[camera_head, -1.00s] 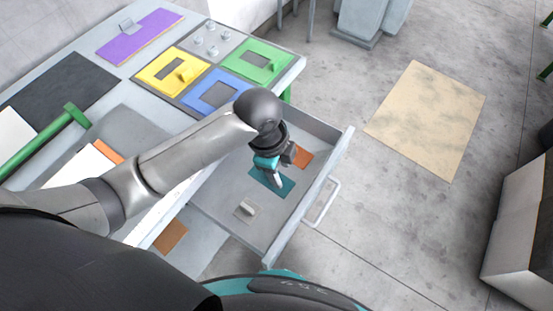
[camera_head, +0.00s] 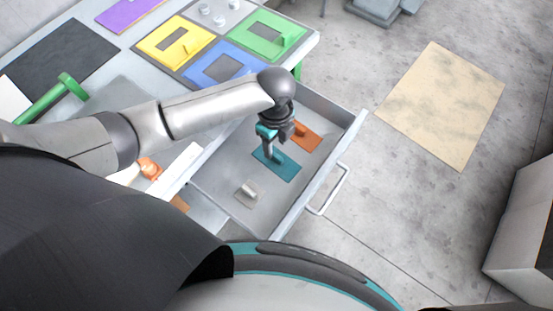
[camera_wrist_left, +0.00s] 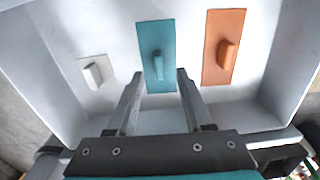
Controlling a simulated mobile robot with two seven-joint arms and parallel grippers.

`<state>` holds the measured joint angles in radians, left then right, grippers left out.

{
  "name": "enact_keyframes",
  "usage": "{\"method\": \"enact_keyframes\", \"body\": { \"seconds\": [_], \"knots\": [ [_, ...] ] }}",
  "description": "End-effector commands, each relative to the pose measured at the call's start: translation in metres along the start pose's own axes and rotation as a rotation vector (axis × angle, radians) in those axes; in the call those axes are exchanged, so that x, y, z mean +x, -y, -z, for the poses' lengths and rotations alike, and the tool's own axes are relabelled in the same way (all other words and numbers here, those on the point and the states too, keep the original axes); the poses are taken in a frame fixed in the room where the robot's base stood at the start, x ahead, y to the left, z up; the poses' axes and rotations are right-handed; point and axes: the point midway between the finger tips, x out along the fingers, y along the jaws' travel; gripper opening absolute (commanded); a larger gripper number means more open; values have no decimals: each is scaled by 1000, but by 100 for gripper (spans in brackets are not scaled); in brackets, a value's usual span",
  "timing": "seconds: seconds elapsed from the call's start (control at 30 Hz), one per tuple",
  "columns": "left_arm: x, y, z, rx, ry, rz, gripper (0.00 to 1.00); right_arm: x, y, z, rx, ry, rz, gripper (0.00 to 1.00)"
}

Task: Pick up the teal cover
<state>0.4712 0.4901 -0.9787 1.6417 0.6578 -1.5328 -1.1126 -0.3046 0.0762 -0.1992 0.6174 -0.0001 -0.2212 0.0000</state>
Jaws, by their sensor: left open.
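The teal cover (camera_head: 285,167) is a flat rectangular plate with a raised handle, lying in the open drawer (camera_head: 222,178). It also shows in the left wrist view (camera_wrist_left: 156,38), with its handle upright near the middle. My left gripper (camera_head: 273,155) is open and points down over the teal cover. In the left wrist view the two fingers (camera_wrist_left: 158,74) are apart, with the teal cover's handle ahead of the gap between them. Nothing is between the fingers. My right gripper is not in view.
In the drawer, an orange cover (camera_head: 305,138) lies beside the teal one, and a light grey cover (camera_head: 247,192) lies nearer me. The drawer walls surround them. On the table are yellow (camera_head: 160,50), blue (camera_head: 203,73) and green (camera_head: 284,38) covers.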

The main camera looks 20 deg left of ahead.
Motion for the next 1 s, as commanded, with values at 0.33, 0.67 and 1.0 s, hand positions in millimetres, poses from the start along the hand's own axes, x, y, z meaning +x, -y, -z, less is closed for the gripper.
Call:
{"method": "enact_keyframes", "body": {
  "seconds": [0.33, 0.67, 1.0],
  "knots": [
    [43, -3, 6, 0, -1, -2, 51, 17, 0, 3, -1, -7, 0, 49],
    [53, -3, 5, 1, 1, 1, 51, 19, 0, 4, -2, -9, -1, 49],
    [53, -2, 5, 0, 1, 1, 19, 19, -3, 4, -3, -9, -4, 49]
  ]
}}
